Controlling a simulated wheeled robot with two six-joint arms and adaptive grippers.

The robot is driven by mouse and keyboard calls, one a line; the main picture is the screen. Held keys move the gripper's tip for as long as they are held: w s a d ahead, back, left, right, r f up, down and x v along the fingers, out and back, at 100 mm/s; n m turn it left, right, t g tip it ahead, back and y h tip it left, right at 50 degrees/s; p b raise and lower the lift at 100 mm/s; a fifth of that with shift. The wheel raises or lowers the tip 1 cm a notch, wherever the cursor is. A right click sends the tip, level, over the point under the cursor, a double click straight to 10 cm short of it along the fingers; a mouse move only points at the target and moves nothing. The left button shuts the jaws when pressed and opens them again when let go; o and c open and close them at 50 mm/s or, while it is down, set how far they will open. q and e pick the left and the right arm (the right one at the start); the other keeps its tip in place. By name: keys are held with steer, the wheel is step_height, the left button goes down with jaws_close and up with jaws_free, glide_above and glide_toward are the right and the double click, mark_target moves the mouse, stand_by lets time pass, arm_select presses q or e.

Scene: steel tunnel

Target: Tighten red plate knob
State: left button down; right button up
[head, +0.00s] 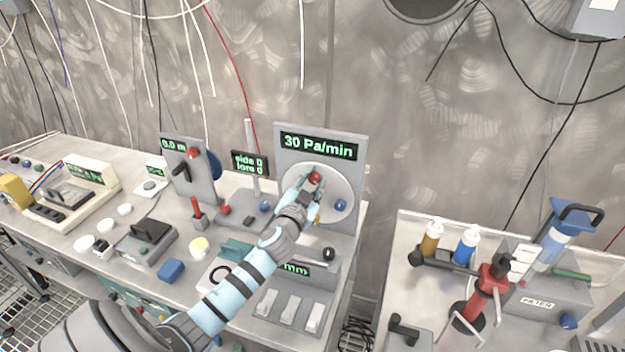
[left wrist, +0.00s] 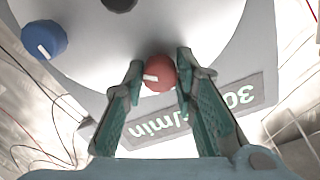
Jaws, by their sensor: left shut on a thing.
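The red knob (head: 315,177) is on the round pale plate (head: 335,212) of an upright grey panel, below a display reading "30 Pa/min" (head: 319,147). In the left wrist view the red knob (left wrist: 160,73) has a white mark and sits between the green fingertips. My left gripper (head: 312,184) reaches up to the plate and is shut on the red knob; its fingers also show in the left wrist view (left wrist: 159,82). A blue knob (head: 340,205) is on the same plate, lower right; it also shows in the left wrist view (left wrist: 44,39). My right gripper is not in view.
A smaller panel with a red knob (head: 193,153) and black lever stands to the left. A small display (head: 249,163) is between the panels. White switches (head: 290,310) are below my arm. A bench at right holds bottles (head: 466,245) and a red stand (head: 490,290).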

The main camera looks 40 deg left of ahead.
arm_select(q)
steer(key=m+p, duration=0.1)
steer(key=m, duration=0.4)
steer(key=m+p, duration=0.1)
steer(key=m, duration=0.4)
steer(key=shift+f+m, duration=0.1)
steer(key=shift+m, duration=0.3)
steer(key=c, duration=1.3)
jaws_free()
steer(key=shift+d, duration=0.1)
steer(key=v, duration=1.2)
